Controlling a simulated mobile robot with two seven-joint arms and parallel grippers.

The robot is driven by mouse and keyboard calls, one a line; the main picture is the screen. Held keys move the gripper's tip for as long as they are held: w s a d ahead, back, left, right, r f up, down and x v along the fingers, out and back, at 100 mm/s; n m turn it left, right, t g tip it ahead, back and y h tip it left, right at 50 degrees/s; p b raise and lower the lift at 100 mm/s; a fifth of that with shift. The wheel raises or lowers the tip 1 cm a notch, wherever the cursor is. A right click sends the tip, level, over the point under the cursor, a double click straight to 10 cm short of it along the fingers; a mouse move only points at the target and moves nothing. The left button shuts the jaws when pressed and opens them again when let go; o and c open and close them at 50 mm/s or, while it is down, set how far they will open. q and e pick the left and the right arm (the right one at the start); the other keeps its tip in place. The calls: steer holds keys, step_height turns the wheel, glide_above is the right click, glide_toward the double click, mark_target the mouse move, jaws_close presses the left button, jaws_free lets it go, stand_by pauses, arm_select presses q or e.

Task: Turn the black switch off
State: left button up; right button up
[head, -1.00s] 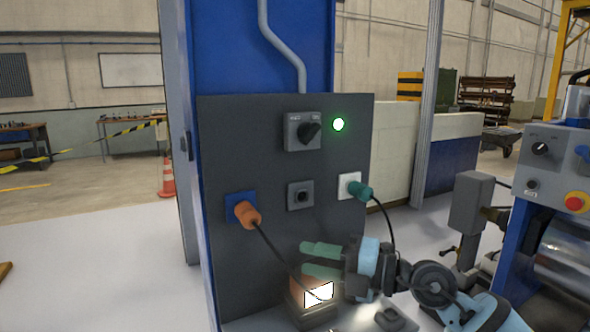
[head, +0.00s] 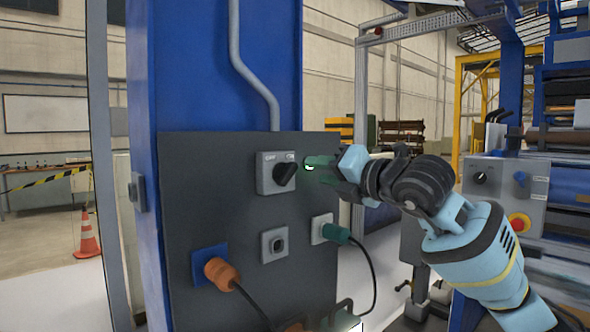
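The black switch (head: 285,174) is a rotary knob on a grey square plate on the dark panel. Its handle is tilted up to the right, toward the right-hand label; the small lettering looks like OFF at left and ON at right. My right gripper (head: 312,168) is just right of the switch, with its green fingers pointing left toward the knob. The fingers look apart with nothing between them, and a bright spot of the panel lamp shows at their tips. I cannot tell whether a finger touches the knob. My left gripper is not in view.
Below the switch are an empty grey socket (head: 274,244), an orange plug (head: 221,273) at left and a green plug (head: 337,234) at right, with hanging black cables. A machine control box (head: 505,193) with a red button stands at right. A blue column (head: 215,80) rises behind the panel.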

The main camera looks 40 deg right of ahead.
mark_target(296, 168)
steer(key=w, duration=0.2)
steer(key=w+p, duration=0.1)
steer(key=w, duration=0.3)
steer(key=shift+w+a+r+p, duration=0.15)
steer(key=shift+w+a+p, duration=0.2)
steer(key=shift+p, duration=0.05)
steer(key=shift+w, duration=0.45)
jaws_close()
